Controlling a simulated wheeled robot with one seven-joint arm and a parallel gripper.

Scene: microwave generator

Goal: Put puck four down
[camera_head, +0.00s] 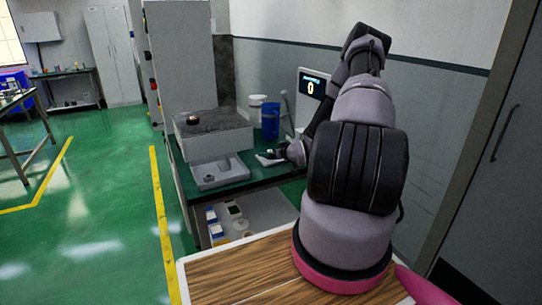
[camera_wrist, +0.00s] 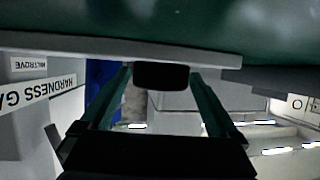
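In the wrist view a dark, flat-sided puck (camera_wrist: 161,75) sits between the two green fingers of my gripper (camera_wrist: 161,72). The fingers appear to press on both its sides. A pale plate edge (camera_wrist: 100,47) runs right along the puck; I cannot tell whether they touch. No number shows on the puck. In the head view my gripper (camera_head: 278,154) is low over the green bench (camera_head: 235,182), beside a small white piece (camera_head: 268,160) and in front of the gauge with a lit display (camera_head: 312,86). The held puck is not clear there.
A dark round piece (camera_head: 193,119) lies on the grey stone slab (camera_head: 210,124) of a stand left of my gripper. A blue container (camera_head: 270,120) and a white tub (camera_head: 257,104) stand behind. A lower shelf (camera_head: 262,213) holds small items. A wooden top (camera_head: 240,272) is in front.

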